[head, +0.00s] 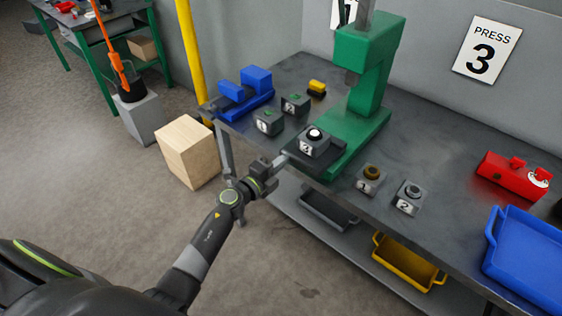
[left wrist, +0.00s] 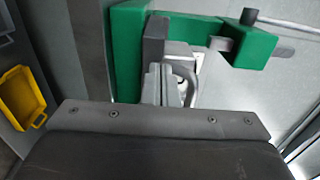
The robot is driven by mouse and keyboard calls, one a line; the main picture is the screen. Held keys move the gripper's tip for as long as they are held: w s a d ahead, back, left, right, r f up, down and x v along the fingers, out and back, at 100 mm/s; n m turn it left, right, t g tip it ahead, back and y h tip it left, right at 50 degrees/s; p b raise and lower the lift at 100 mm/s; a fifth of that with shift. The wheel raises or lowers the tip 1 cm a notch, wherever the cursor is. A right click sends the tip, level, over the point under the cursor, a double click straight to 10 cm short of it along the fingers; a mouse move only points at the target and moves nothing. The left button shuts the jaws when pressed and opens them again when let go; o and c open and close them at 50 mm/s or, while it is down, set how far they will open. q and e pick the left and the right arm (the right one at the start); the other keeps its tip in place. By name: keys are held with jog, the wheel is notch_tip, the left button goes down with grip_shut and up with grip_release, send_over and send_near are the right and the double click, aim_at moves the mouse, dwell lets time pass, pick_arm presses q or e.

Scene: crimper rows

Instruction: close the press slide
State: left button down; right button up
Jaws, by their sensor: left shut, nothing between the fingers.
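The green press (head: 362,85) stands on the grey bench under the "PRESS 3" sign, and its green frame also shows in the left wrist view (left wrist: 128,50). Its dark slide (head: 328,171) sticks out at the front of the green base. My left gripper (head: 284,159) is shut and empty at the slide's front left edge. I cannot tell whether its tips touch the slide. My right gripper is not in view.
Numbered blocks stand left of the press (head: 268,122) and right of it (head: 368,178). A blue fixture (head: 244,91) is at the bench's left end. A red box (head: 511,174) and a blue tray (head: 490,238) are at the right. A wooden crate (head: 188,152) stands on the floor.

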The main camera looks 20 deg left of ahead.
aim_at(301, 145)
pick_arm(q)
jog(key=b+x, duration=0.1)
jog(key=x, duration=0.7)
jog(key=shift+w+d+f+b, duration=0.1)
jog(key=shift+w+f+b, duration=0.05)
jog(key=shift+w+b, duration=0.2)
jog(key=shift+w, duration=0.15)
